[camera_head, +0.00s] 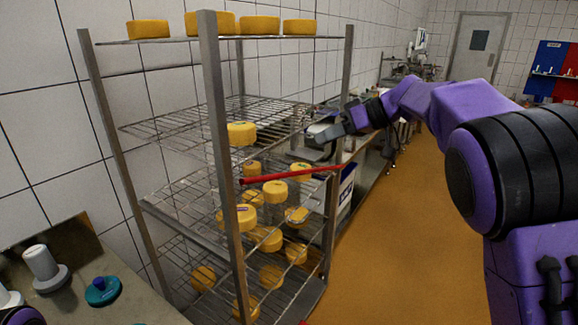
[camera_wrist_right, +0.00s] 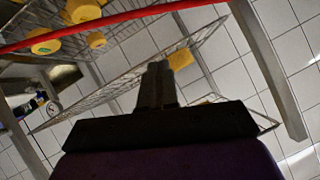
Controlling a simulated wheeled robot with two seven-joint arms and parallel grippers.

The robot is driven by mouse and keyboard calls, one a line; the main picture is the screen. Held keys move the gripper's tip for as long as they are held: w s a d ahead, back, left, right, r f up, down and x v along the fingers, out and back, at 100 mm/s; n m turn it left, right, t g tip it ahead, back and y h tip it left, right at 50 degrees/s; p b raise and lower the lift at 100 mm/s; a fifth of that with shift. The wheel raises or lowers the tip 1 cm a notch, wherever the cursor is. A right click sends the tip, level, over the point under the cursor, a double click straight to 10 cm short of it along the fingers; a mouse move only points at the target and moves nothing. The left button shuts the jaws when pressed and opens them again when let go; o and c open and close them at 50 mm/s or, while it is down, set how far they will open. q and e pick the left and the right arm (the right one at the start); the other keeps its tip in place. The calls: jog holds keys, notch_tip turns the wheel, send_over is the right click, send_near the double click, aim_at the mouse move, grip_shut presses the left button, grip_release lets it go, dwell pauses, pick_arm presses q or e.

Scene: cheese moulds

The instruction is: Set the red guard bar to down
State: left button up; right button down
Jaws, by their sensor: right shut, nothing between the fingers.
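The red guard bar (camera_head: 290,174) runs nearly level across the open side of the metal rack (camera_head: 217,150), at about mid height, from the near post to the right post. In the right wrist view the bar (camera_wrist_right: 100,25) crosses the upper left as a slanted red line. My right gripper (camera_head: 318,133) is shut and empty, and in the head view it appears above the bar's right half. In the wrist view its fingers (camera_wrist_right: 157,85) are together and show apart from the bar. My left gripper does not show.
Yellow cheeses (camera_head: 275,191) stand on the wire shelves behind the bar, and several more on the top shelf. A side table (camera_head: 140,312) at the lower left holds a white object (camera_head: 42,264) and a teal knobbed piece (camera_head: 103,290). The orange floor (camera_head: 410,250) to the right is clear.

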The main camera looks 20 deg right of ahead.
pick_arm(q)
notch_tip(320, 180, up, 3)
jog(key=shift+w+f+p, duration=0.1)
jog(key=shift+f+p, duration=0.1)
jog(key=shift+p, duration=1.05)
pick_arm(e)
jog(key=f+x, duration=0.1)
jog(key=x, duration=0.5)
jog(key=s+f+x, duration=0.1)
jog(key=x, duration=0.5)
jog(key=shift+f, duration=0.45)
